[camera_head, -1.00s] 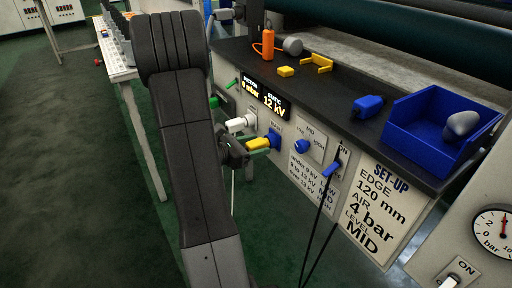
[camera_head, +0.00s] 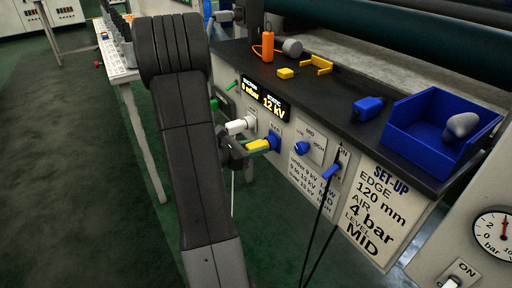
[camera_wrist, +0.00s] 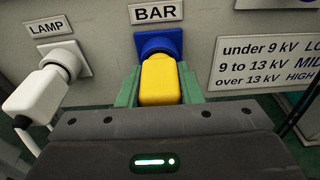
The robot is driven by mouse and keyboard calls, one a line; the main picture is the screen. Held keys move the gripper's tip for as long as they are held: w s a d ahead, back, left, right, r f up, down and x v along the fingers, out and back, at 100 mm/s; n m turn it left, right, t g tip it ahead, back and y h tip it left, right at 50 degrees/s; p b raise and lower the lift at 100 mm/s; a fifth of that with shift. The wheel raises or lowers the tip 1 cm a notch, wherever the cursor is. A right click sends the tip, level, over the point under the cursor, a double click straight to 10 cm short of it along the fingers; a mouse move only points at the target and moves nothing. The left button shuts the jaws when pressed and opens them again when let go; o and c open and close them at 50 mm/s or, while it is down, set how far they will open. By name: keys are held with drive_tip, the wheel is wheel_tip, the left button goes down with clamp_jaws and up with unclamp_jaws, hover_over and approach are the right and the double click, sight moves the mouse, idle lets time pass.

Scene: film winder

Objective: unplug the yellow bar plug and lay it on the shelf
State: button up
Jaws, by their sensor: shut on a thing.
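The yellow bar plug (camera_wrist: 160,82) sits at the blue socket (camera_wrist: 158,42) under the BAR label in the wrist view. In the head view the yellow plug (camera_head: 258,145) also meets the blue socket (camera_head: 274,141) on the panel front. My gripper (camera_wrist: 158,92) has its green fingers on both sides of the plug, shut on it. The gripper (camera_head: 249,149) partly hides the plug's back end in the head view. The shelf (camera_head: 335,112) is the dark top above the panel.
A white lamp plug (camera_wrist: 40,92) is close to the gripper's left. A black cable (camera_head: 318,225) hangs right of the socket. Shelf space between them is clear.

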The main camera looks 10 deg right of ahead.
drive_tip(key=shift+a, duration=0.25)
drive_tip(key=shift+v, duration=1.15)
drive_tip(key=shift+s+a+f, duration=0.1)
drive_tip(key=shift+a+f, duration=0.05)
drive_tip(key=shift+f, duration=0.05)
drive_tip(key=shift+v, duration=1)
drive_tip(key=shift+f, duration=0.2)
